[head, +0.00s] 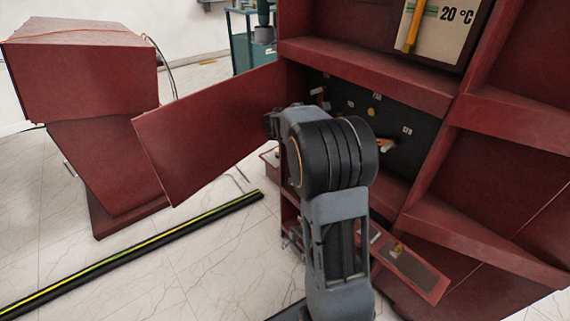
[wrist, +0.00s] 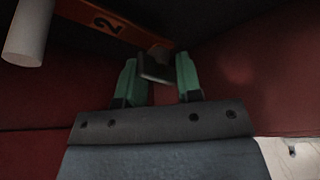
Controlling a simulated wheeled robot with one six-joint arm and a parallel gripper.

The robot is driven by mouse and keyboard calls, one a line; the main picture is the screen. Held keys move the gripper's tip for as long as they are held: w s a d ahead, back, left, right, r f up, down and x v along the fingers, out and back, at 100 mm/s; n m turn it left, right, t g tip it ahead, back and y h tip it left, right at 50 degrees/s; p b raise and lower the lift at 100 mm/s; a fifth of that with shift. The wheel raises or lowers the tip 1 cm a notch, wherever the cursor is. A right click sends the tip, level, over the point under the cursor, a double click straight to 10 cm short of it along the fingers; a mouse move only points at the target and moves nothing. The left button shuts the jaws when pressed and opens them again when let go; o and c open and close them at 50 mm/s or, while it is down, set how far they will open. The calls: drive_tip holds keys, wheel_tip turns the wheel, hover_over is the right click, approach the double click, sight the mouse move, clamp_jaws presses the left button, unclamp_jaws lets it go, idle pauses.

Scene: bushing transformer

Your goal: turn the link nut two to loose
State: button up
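In the wrist view an orange link bar marked "2" (wrist: 108,20) runs across the top. A dark grey block, seemingly its nut (wrist: 156,67), sits at the bar's right end. My gripper (wrist: 160,66) has two green fingers, one on each side of this block near their tips. I cannot tell whether the fingers touch it. In the head view my arm hides the gripper and most of this spot.
A white cylinder (wrist: 28,32) hangs at the upper left of the wrist view, close to the link. The cabinet's open red door (head: 210,130) stands left of my arm. A red shelf flap (head: 412,268) juts out low at the right.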

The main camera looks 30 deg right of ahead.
drive_tip(key=f+m+t+b, duration=0.1)
drive_tip(key=m+b, duration=0.1)
drive_tip(key=b, duration=0.4)
drive_tip(key=shift+t, duration=0.3)
drive_tip(key=shift+s+a+r+m+p, duration=0.3)
drive_tip(key=shift+a+r+p, duration=0.1)
drive_tip(key=shift+a+r, duration=0.25)
drive_tip(key=s+a+r+m+g+y+p, duration=0.2)
drive_tip(key=s+a+r+m+y+p, duration=0.3)
drive_tip(key=s+a+p, duration=0.5)
drive_tip(key=s+a+r+m+g+y+p, duration=0.2)
drive_tip(key=s+a+r+m+y+p, duration=0.3)
drive_tip(key=s+a+p, duration=0.5)
drive_tip(key=shift+s+a+r+g+p, duration=0.45)
drive_tip(key=shift+s+p, duration=0.5)
drive_tip(key=shift+p, duration=1.05)
drive_tip(key=shift+r, duration=0.1)
